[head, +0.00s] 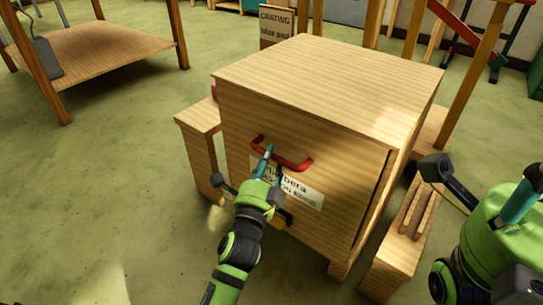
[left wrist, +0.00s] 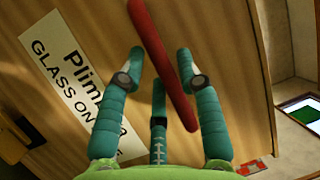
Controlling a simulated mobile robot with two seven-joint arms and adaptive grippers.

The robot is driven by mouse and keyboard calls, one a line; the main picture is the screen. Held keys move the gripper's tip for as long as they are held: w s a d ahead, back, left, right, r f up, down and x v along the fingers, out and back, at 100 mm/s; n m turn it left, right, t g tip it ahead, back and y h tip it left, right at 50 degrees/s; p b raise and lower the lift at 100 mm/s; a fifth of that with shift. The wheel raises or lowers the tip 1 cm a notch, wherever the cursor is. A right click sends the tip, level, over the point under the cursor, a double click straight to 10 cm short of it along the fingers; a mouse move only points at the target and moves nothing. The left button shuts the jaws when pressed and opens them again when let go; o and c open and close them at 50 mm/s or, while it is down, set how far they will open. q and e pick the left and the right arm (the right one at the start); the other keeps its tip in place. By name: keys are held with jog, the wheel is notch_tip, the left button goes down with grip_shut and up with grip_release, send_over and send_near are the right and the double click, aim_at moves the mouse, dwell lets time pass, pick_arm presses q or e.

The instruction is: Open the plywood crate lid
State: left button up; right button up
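The plywood crate (head: 320,75) stands in the middle of the head view, with its front panel, the lid (head: 340,165), facing me. A red bar handle (head: 296,164) is fixed on it; it also crosses the left wrist view (left wrist: 160,55) at a slant. My left gripper (head: 267,158) is at the handle. In the left wrist view its teal fingers (left wrist: 160,58) are spread, with the bar passing between them. I cannot tell whether they touch it. A dark line runs down the lid's right edge. My right gripper (head: 527,195) is at the right border, partly cut off, away from the crate.
A white printed label (head: 300,193) is under the handle, partly hidden by my left gripper. Low wooden benches stand left (head: 203,125) and right (head: 395,255) of the crate. A wooden table (head: 95,50) stands back left. The green floor is clear at front left.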

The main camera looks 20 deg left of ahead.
pick_arm(q)
jog(key=shift+w+r, duration=0.1)
jog(key=shift+w, duration=0.65)
grip_shut()
jog(key=shift+r+p, duration=0.2)
jog(key=shift+p, duration=0.1)
jog(key=shift+r, duration=0.1)
